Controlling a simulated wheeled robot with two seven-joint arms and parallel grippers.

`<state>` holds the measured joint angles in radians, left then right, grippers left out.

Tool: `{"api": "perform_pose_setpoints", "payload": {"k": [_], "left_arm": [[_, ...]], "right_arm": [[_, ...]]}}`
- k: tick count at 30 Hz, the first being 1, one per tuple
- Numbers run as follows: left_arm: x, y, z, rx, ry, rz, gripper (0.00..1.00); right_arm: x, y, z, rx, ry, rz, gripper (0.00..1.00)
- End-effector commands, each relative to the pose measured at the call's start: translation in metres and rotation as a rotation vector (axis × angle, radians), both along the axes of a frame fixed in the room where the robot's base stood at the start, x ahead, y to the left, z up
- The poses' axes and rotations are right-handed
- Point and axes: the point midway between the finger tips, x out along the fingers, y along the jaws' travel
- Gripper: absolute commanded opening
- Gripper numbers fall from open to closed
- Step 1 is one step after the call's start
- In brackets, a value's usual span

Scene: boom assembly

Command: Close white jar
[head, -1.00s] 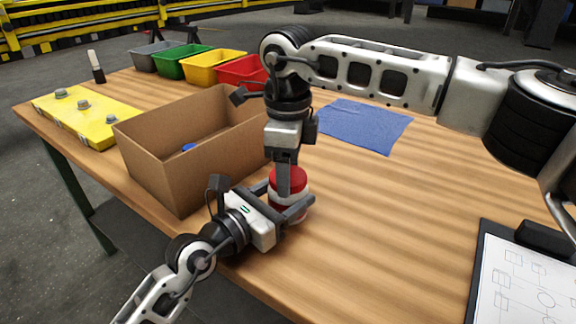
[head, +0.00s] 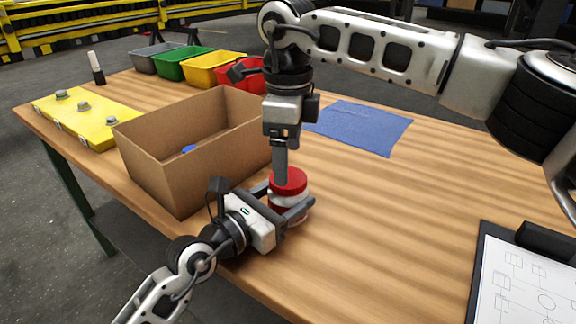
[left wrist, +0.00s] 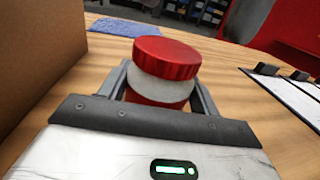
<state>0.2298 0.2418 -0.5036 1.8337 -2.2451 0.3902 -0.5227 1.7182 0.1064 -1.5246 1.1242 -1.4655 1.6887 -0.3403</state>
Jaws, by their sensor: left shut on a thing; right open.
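The jar (head: 296,214) stands near the table's front edge. It shows a white band under a round red lid (head: 291,181). In the left wrist view the red lid (left wrist: 167,58) rests on the white part (left wrist: 163,88), looks slightly tilted, and red shows again below. My left gripper (head: 289,207) is shut around the jar's body from the left, below the lid. My right gripper (head: 280,170) points down at the lid's left side and is open, with nothing seen in it.
An open cardboard box (head: 160,165) stands close left of the jar. A blue cloth (head: 365,127) lies behind, and a clipboard (head: 490,290) lies front right. Colored bins (head: 183,65) and a yellow plate (head: 75,118) are farther back left. The table's middle right is clear.

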Motion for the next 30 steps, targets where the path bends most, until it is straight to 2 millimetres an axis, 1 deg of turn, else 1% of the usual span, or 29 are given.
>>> {"api": "perform_pose_setpoints", "payload": {"k": [1, 3, 6, 10, 15, 24, 25, 27, 30], "left_arm": [[0.0, 0.0, -0.001, 0.001, 0.001, 0.0, 0.0], [0.0, 0.0, -0.001, 0.001, 0.001, 0.0, 0.0], [0.0, 0.0, -0.001, 0.001, 0.001, 0.0, 0.0], [0.0, 0.0, -0.001, 0.001, 0.001, 0.0, 0.0], [0.0, 0.0, -0.001, 0.001, 0.001, 0.0, 0.0], [0.0, 0.0, 0.0, 0.001, 0.001, 0.0, 0.0], [0.0, 0.0, -0.001, 0.001, 0.001, 0.0, 0.71], [0.0, 0.0, 0.0, 0.001, 0.001, 0.0, 0.88], [0.0, 0.0, 0.0, 0.001, 0.001, 0.0, 0.88]], "right_arm": [[0.0, 0.001, 0.014, 0.002, -0.004, 0.001, 0.82], [0.0, 0.0, 0.029, 0.001, -0.004, 0.0, 0.82], [0.0, 0.001, 0.049, 0.002, -0.002, 0.0, 0.82], [0.0, 0.0, 0.068, 0.001, -0.002, 0.001, 0.82], [-0.001, 0.0, 0.08, 0.001, 0.001, 0.001, 0.82], [0.0, 0.0, 0.082, 0.0, 0.001, 0.001, 0.82], [0.0, 0.0, 0.081, 0.0, 0.001, 0.001, 0.82], [0.0, 0.0, 0.081, 0.0, 0.001, 0.001, 0.82], [0.0, 0.0, 0.081, 0.0, 0.001, 0.001, 0.82]]}}
